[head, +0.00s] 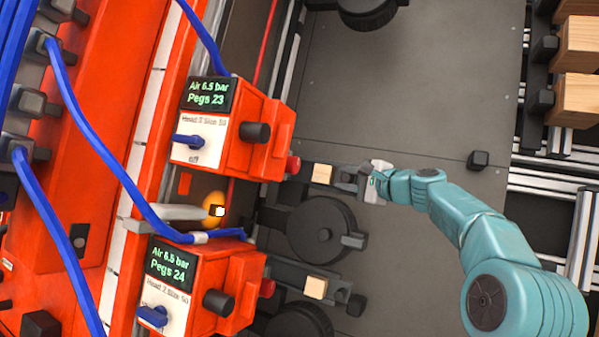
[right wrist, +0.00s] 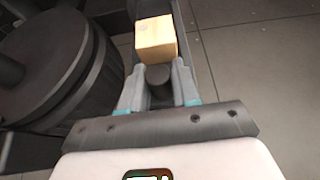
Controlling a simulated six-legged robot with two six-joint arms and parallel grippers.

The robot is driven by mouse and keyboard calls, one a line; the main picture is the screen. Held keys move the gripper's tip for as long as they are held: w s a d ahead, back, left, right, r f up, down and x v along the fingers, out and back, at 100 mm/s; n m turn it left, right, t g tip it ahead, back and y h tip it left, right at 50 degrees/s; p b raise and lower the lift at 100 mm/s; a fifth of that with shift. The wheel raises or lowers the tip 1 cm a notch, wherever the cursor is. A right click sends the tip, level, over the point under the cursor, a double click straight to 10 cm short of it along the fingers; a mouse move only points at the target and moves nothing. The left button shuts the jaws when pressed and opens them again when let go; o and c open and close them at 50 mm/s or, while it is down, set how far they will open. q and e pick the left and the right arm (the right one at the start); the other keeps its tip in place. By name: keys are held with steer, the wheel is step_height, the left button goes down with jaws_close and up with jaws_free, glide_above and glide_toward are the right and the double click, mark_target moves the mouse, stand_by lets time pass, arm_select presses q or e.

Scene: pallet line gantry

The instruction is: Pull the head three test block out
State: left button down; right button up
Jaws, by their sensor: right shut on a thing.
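The test block is a pale wooden cube (head: 321,174) on a dark slide beside the upper red head unit (head: 240,135). That unit's screen reads Pegs 23; its small head label is too blurred to read surely. My right gripper (head: 368,181) is just right of the block. In the right wrist view, its two fingers (right wrist: 158,92) are shut on the dark round knob (right wrist: 158,76) at the block's near end. The wooden cube (right wrist: 155,38) lies just beyond the fingertips. My left gripper is not in view.
A lower red head unit (head: 215,290) reading Pegs 24 has a similar wooden block (head: 315,288). A dark round wheel (head: 322,228) lies between the two slides. Blue hoses (head: 95,140) cross the left. The grey floor plate (head: 430,90) is mostly clear. Wooden blocks (head: 575,100) line the right.

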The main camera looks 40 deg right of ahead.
steer(key=shift+s+d+f+b, duration=0.1)
steer(key=shift+s+d+b, duration=0.35)
steer(key=shift+s, duration=0.5)
steer(key=shift+s+d+b, duration=0.25)
steer(key=shift+s+d, duration=0.3)
steer(key=shift+s, duration=0.5)
